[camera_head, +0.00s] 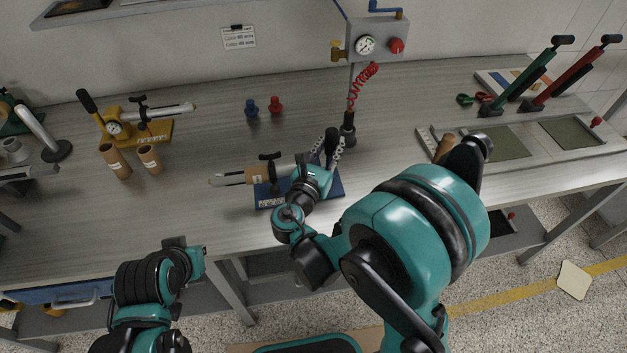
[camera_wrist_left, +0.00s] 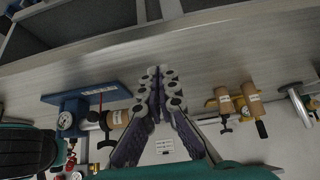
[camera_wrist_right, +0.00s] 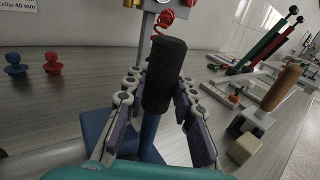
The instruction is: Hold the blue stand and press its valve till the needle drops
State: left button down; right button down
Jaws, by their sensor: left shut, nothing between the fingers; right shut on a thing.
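The blue stand (camera_head: 268,200) is on the table, with a brown-collared horizontal tube and a small black T-shaped piece (camera_head: 269,156) on top. My right gripper (camera_head: 333,150) is shut around the stand's upright black lever grip (camera_wrist_right: 165,70); a blue post shows below it in the right wrist view. The stand's round gauge (camera_wrist_left: 66,121) shows in the left wrist view, but its needle is too small to read. My left gripper (camera_wrist_left: 158,85) is shut and empty, apart from the stand, near the table's front edge. Its fingers are hidden in the head view.
A yellow stand (camera_head: 160,135) and two brown cylinders (camera_head: 115,160) are at left. Blue (camera_head: 251,107) and red (camera_head: 276,104) knobs stand behind the blue stand. A grey gauge box (camera_head: 377,42) with a coiled red hose is at the back. Green and red levers are at right.

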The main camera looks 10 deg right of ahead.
dwell(0.3)
pick_arm(q)
jog(key=w+a+n+h, duration=0.1)
jog(key=w+a+h, duration=0.2)
jog(key=w, duration=0.3)
jog(key=w+a+f+n+h, duration=0.1)
jog(key=w+a+n+h, duration=0.1)
jog(key=w, duration=0.5)
jog(key=w+a+n+h, duration=0.1)
jog(key=w+a+h, duration=0.3)
jog(key=w+a, duration=0.1)
jog(key=shift+w+a+f+t+h, duration=0.1)
jog(key=shift+w+a+t+h, duration=0.1)
jog(key=shift+w, duration=0.25)
jog(key=shift+w+a+f+t+h, duration=0.1)
jog(key=shift+w+a+t, duration=0.1)
jog(key=shift+w, duration=0.25)
jog(key=shift+w+a, duration=0.1)
jog(key=shift+a, duration=0.25)
jog(key=shift+d, duration=0.15)
jog(key=shift+d, duration=4.25)
jog(key=shift+d, duration=0.15)
jog(key=shift+d, duration=0.3)
